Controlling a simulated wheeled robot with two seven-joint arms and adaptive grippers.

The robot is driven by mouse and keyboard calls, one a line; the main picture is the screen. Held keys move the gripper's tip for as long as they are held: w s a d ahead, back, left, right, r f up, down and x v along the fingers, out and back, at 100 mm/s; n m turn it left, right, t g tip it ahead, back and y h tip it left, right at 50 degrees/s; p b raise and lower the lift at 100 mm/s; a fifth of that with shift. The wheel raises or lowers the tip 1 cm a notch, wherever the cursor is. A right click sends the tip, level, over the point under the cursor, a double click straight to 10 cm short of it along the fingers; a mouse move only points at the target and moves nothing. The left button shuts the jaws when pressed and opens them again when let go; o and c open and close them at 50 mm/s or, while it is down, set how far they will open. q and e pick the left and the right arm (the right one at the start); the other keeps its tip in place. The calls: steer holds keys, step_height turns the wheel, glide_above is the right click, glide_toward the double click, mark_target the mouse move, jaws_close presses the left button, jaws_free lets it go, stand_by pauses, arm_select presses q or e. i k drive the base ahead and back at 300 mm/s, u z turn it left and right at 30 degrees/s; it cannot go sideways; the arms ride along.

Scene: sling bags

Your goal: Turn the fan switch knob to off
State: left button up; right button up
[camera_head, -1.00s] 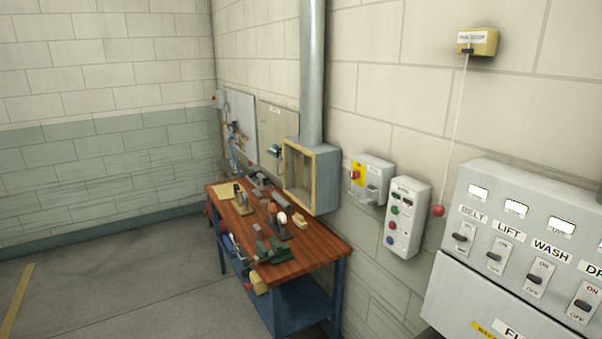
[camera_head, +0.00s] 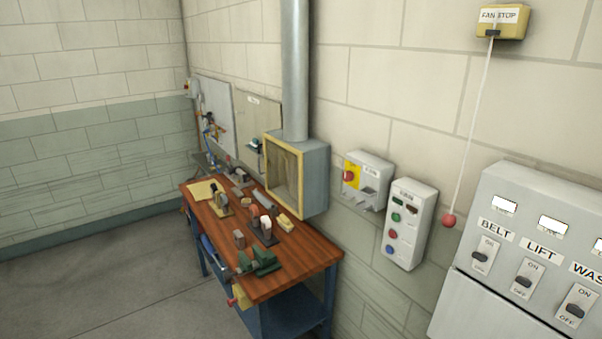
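A grey wall box (camera_head: 368,182) carries a red rotary knob (camera_head: 348,176) on a yellow plate; its small label is too blurred to read surely. The knob's pointing position is too small to tell. Right of it, a pale button box (camera_head: 408,224) labelled FAN has green, red and blue round buttons. A yellow box labelled FAN STOP (camera_head: 501,21) hangs higher up, with a white cord ending in a red ball (camera_head: 449,221). Neither of my grippers is in view.
A wooden-topped workbench (camera_head: 290,285) with a green vise and several tools stands along the wall. A hood box (camera_head: 310,180) with a duct is above it. A grey switch panel (camera_head: 520,185) labelled BELT, LIFT is at right. Floor at left is clear.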

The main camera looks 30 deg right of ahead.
mark_target(347, 176)
steer(key=z, duration=0.1)
steer(key=i, duration=0.9)
steer(key=z, duration=0.4)
